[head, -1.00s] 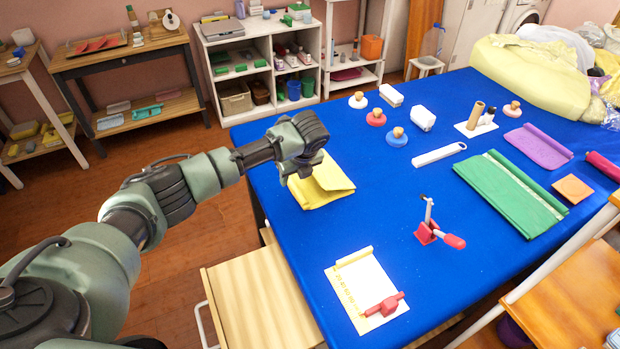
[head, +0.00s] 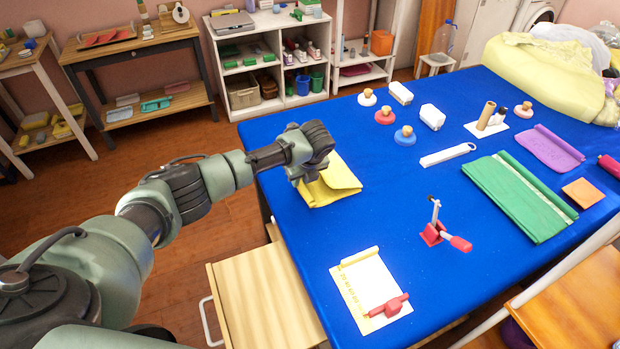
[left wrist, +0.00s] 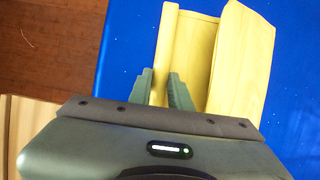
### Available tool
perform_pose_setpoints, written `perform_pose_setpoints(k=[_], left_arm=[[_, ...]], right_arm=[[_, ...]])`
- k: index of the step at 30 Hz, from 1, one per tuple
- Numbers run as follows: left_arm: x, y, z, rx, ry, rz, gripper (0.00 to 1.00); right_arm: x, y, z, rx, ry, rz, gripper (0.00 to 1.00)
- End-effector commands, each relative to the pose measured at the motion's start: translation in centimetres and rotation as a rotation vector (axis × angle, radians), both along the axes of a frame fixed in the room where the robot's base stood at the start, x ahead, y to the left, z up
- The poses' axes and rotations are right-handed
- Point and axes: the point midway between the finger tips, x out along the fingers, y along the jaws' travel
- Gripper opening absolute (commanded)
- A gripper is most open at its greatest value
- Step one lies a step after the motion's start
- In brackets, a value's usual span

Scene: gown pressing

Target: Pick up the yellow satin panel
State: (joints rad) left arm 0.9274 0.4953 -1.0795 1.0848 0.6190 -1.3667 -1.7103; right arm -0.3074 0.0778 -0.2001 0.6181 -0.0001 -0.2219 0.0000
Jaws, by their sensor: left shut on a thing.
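The yellow satin panel (head: 342,178) lies folded at the left edge of the blue table. In the left wrist view the panel (left wrist: 240,50) shows a narrow raised roll or fold along its left side and a wider flap on the right. My left gripper (head: 308,178) is over the panel's left part, partly hiding it in the head view. In the left wrist view its fingers (left wrist: 160,80) sit close together on the panel's narrow fold, shut on it. The panel still appears to rest on the table. My right gripper is not in view.
A white board with a red clamp (head: 370,290) and a red-handled press (head: 435,232) stand on the blue table (head: 400,190). A green panel (head: 515,195), a purple piece (head: 550,148) and several knobbed discs lie farther right. A wooden drawer unit (head: 262,300) is below the near-left edge.

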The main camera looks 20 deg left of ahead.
Motion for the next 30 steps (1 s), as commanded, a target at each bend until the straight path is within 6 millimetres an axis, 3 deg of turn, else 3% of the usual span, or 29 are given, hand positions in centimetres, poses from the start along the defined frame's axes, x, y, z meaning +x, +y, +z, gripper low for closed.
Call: perform_pose_setpoints(k=[5,11,24,30], left_arm=[[0.1,0.1,0.8,0.000,-0.002,0.001,0.00],[0.1,0.0,3.7,0.000,-0.005,-0.001,0.00],[0.1,0.0,15.2,-0.001,-0.006,0.000,0.00],[0.1,0.0,18.5,-0.001,-0.002,0.000,0.00]], right_arm=[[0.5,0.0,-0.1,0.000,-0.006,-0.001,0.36],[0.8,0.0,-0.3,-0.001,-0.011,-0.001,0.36],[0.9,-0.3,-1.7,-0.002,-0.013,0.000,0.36],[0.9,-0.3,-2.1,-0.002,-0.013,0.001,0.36]])
